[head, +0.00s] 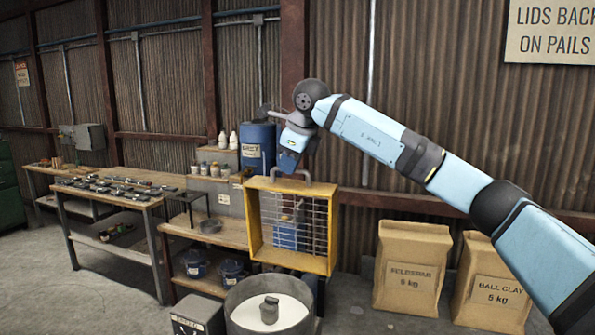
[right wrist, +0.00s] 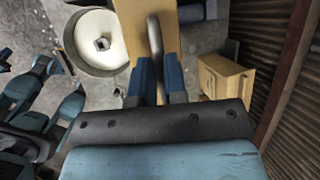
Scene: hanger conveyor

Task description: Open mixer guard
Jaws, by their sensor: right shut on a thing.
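The mixer guard (head: 256,262) is a yellow frame with a wire grid. It stands upright behind the round mixer bowl (head: 233,322), leaving the bowl's top uncovered in the head view. A grey bar handle (head: 306,174) is on the guard's top edge. My right gripper (head: 290,163) reaches down from above and is shut on this handle. In the right wrist view the handle (right wrist: 154,38) runs between the blue fingers (right wrist: 159,75). The bowl (right wrist: 69,40) holds something pale with a grey piece in its middle. My left gripper does not show clearly in either view.
A wooden bench (head: 225,235) with bottles and a blue drum (head: 257,135) stands behind and left of the guard. A longer table (head: 112,197) with tools is farther left. Two paper sacks (head: 410,245) stand right on the floor. A corrugated wall closes the back.

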